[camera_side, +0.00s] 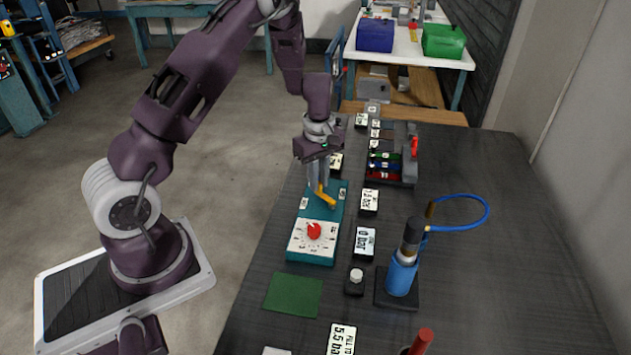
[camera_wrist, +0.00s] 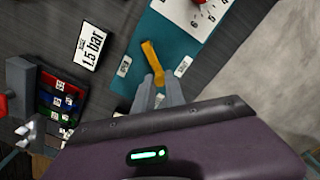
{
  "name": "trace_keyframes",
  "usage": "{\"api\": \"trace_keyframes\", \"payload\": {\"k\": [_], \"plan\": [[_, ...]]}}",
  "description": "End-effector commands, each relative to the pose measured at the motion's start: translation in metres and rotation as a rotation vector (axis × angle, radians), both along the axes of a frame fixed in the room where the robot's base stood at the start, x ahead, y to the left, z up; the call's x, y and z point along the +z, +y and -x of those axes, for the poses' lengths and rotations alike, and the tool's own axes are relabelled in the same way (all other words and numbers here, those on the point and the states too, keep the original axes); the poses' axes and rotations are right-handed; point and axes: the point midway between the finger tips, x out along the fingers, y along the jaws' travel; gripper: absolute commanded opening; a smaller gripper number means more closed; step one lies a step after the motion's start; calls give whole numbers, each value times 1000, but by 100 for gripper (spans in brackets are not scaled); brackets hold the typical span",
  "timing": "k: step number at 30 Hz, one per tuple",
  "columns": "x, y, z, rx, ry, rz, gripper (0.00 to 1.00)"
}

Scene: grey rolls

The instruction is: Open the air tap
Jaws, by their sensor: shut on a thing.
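The air tap's yellow lever (camera_side: 328,199) stands on the far part of a teal panel (camera_side: 336,214). My gripper (camera_side: 319,189) points down and is shut on the lever. In the wrist view, the fingertips (camera_wrist: 166,82) close at the lever (camera_wrist: 151,54), which shows a long bar and a short bent part. The fingers partly hide the grip point.
Right of the panel stand pressure cards, including a 1.5 bar card (camera_wrist: 91,46). A blue cylinder (camera_side: 401,275) with a looped blue hose (camera_side: 487,208) stands further right. A rack of coloured parts (camera_side: 387,165) is behind. A green mat (camera_side: 294,294) lies in front.

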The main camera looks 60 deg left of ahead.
Motion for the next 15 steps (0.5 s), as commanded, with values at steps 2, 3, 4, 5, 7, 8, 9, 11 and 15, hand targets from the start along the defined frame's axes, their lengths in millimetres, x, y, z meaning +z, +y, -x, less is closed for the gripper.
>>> {"api": "trace_keyframes", "payload": {"k": [2,3,4,5,7,8,9,11,15], "plan": [[1,1,-5,-69,-4,0,0],[1,1,-7,-108,-4,0,0],[1,1,-8,-137,-4,0,0],[1,1,-9,-164,-4,0,0],[1,1,-13,-231,-4,-1,0],[1,1,-14,-260,-5,-1,0],[1,1,-16,-299,-4,-1,0],[1,0,-19,-356,-5,-1,0],[1,-1,-25,-486,-4,0,0]]}}
